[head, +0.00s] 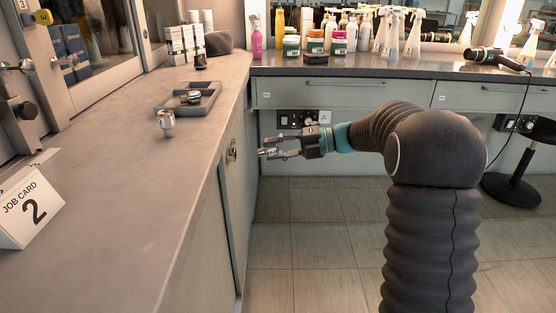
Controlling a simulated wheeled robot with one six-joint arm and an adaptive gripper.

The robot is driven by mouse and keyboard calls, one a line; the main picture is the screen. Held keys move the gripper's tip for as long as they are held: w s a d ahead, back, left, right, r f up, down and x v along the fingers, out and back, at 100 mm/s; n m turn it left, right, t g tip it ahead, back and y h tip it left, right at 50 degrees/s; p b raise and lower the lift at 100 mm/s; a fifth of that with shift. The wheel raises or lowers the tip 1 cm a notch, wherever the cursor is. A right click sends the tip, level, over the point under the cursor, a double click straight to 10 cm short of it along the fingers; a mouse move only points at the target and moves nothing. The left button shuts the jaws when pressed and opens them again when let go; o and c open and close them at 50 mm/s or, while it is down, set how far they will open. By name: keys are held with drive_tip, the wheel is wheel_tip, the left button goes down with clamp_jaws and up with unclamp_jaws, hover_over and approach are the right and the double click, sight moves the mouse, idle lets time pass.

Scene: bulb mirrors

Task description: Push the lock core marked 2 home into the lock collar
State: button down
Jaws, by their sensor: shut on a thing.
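My gripper (274,147) is at the end of my arm, in front of the counter's cabinet side, pointing left. It is shut on a small silver piece, seemingly a lock core (263,151); any mark on it is too small to read. The round metal lock collar (231,152) is set in the cabinet front, left of my gripper, with a visible gap between. No mark is legible on either.
Bottles and jars (338,43) line the back counter (390,68), with a hair dryer (495,58) at right. A black stool (512,190) stands far right. The floor (310,235) is clear.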

drive_tip(key=w+f+m+t+y, duration=0.1)
drive_tip(key=w+d+f+m+t, duration=0.1)
drive_tip(key=f+t, duration=0.1)
drive_tip(key=shift+w+f+m+t+y+b, duration=0.1)
drive_tip(key=shift+w+m+t+y+b, duration=0.05)
drive_tip(key=shift+m+t+y+b, duration=0.2)
drive_tip(key=shift+r+p, duration=0.2)
drive_tip(key=shift+p, duration=0.8)
drive_tip(key=a+p, duration=0.2)
drive_tip(key=a, duration=0.3)
drive_tip(key=shift+a+f, duration=0.15)
drive_tip(key=shift+a, duration=0.25)
drive_tip(key=shift+p, duration=0.8)
drive_tip(key=shift+s+x, duration=0.15)
drive_tip(key=shift+x, duration=0.6)
drive_tip(key=shift+s+x, duration=0.2)
drive_tip(key=shift+x, duration=0.55)
drive_tip(key=shift+c, duration=1.3)
unclamp_jaws()
drive_tip(key=shift+a, duration=0.1)
